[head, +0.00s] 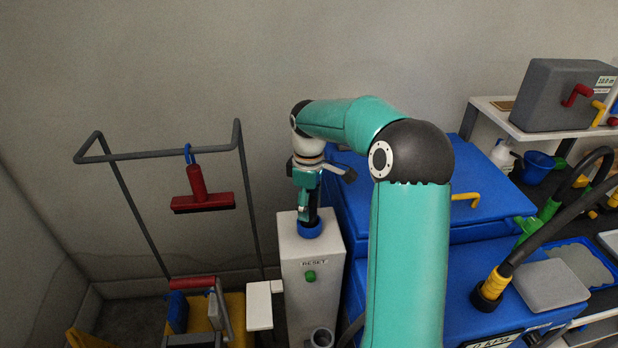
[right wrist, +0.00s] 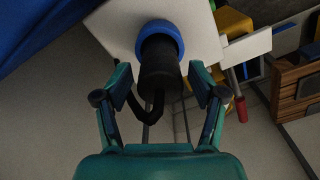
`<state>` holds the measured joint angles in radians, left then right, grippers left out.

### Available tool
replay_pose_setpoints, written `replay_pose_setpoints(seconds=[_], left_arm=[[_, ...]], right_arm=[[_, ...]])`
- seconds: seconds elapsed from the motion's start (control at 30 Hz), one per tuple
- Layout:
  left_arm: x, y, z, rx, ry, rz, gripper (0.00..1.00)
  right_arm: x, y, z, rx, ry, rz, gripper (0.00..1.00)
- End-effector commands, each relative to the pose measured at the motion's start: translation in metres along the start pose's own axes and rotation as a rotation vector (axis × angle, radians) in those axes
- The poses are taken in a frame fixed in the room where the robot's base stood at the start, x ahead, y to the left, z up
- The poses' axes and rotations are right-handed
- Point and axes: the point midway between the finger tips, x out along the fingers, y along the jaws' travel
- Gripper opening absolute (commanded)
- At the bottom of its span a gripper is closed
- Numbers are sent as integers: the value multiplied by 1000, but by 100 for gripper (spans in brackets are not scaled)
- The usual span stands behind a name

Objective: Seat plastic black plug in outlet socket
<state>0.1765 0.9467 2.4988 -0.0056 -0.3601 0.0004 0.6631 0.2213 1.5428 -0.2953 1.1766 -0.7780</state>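The black plug (right wrist: 160,72) is a dark cylinder with a black cord. In the right wrist view its far end meets the blue ring of the outlet socket (right wrist: 153,28); how deep it sits cannot be told. The blue socket (head: 311,231) is on top of the white pedestal in the head view, where the plug is mostly hidden by my gripper. My right gripper (head: 307,213) points down just above the socket. In the right wrist view the fingers (right wrist: 159,74) stand open on both sides of the plug, with gaps between. My left gripper is out of view.
The white pedestal (head: 298,263) carries a green button under a RESET label. A blue chest (head: 350,195) stands close on its right. A grey rack (head: 170,154) with a red squeegee (head: 203,190) and a yellow cart (head: 234,310) are on its left.

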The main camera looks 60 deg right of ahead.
Motion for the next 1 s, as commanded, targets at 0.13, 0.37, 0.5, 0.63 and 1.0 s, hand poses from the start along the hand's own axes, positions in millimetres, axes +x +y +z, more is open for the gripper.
replay_pose_setpoints(seconds=[0.13, 0.37, 0.5, 0.63, 1.0], left_arm=[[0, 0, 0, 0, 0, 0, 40], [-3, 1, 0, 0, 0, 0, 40], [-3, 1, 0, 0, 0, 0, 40], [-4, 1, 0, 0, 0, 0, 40], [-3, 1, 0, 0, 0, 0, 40]], right_arm=[[-35, 1, -1, -1, 5, 5, 67], [-74, 0, -1, -2, 2, 3, 67], [-86, 0, -1, -1, 2, 2, 67], [-88, 0, 0, -1, 1, 1, 67], [-88, 0, 0, -1, 1, 2, 67]])
